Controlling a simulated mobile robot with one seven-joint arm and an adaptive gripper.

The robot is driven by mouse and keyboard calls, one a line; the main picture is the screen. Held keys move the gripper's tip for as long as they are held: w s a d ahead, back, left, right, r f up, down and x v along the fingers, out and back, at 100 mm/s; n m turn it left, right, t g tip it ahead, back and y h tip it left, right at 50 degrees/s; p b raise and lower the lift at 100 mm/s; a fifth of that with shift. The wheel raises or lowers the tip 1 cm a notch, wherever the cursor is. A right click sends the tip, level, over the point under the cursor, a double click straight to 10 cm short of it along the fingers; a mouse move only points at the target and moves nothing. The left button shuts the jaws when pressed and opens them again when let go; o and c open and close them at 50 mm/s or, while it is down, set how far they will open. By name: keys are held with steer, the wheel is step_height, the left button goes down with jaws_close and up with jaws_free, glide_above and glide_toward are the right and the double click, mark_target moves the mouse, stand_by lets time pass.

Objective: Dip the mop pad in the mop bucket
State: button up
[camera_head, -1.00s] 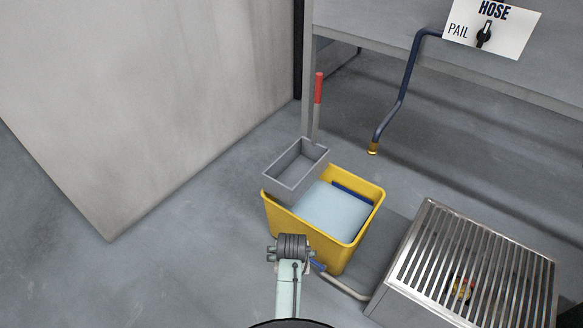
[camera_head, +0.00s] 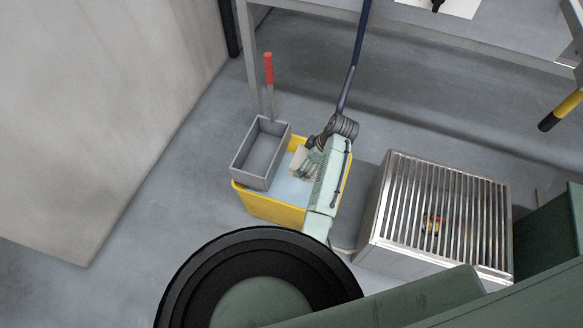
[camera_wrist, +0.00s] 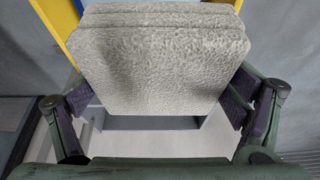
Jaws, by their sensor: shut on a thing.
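The yellow mop bucket (camera_head: 272,207) stands on the floor, with pale blue water (camera_head: 287,190) inside and a grey wringer tray (camera_head: 262,152) at its left back side. My gripper (camera_head: 308,168) is over the right part of the bucket, partly hidden by my arm. It is shut on the mop pad (camera_head: 300,158), a thick, light grey, textured block. In the wrist view the pad (camera_wrist: 160,60) sits between the two purple-lined fingers, and the bucket's yellow edge shows at upper left. I cannot tell whether the pad touches the water.
A red-tipped handle (camera_head: 268,68) rises behind the wringer. A blue hose pipe (camera_head: 354,65) hangs just behind my arm. A slatted metal floor box (camera_head: 395,215) stands right of the bucket. A large pale panel (camera_head: 90,110) is at left, with bare floor between.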

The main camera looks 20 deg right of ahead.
steer(key=shift+w+d+r, duration=0.2)
steer(key=shift+r, duration=0.1)
steer(key=shift+f, duration=0.15)
step_height(320, 180, down, 27)
steer(key=b, duration=2)
steer(key=shift+r+b, duration=0.2)
steer(key=shift+b, duration=0.2)
steer(key=shift+r, duration=0.1)
step_height(320, 180, up, 24)
steer(key=p, duration=2)
steer(key=shift+p, duration=0.3)
